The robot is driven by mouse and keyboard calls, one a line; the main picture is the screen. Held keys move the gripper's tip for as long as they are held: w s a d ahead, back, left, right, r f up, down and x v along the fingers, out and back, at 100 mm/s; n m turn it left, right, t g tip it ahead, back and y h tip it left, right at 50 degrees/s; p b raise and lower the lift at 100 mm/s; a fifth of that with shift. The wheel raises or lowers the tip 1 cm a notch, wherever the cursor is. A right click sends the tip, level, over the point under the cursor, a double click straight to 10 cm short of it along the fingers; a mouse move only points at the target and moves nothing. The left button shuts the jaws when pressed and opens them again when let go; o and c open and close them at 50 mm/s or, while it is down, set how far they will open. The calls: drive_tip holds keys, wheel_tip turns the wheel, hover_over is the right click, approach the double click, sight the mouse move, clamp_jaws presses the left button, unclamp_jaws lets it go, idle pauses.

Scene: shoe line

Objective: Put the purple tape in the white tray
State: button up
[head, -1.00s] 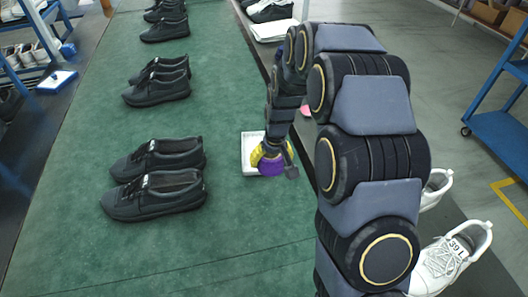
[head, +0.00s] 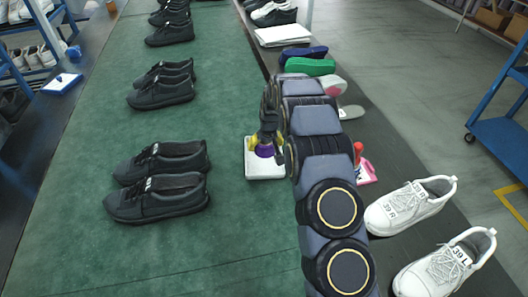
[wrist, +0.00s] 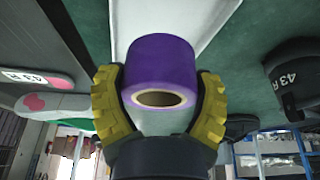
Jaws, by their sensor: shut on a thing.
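The purple tape (wrist: 162,66) is a roll with a cardboard core, held between the two yellow fingers of my gripper (wrist: 160,100) in the wrist view. I cannot tell whether the tape touches the tray. My arm hides part of the area to the right of the tray.
Black shoes (head: 160,196) stand in pairs on the green belt (head: 235,240) to the left. White shoes (head: 410,204) stand on the dark side strip at the right.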

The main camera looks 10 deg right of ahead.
drive_tip(key=shift+w+d+f, duration=0.1)
drive_tip(key=shift+w+f, duration=1.1)
drive_tip(key=shift+f, duration=0.15)
drive_tip(key=shift+w+f, duration=0.1)
drive_tip(key=shift+f, duration=1.55)
drive_tip(key=shift+f, duration=0.1)
drive_tip(key=o, duration=1.1)
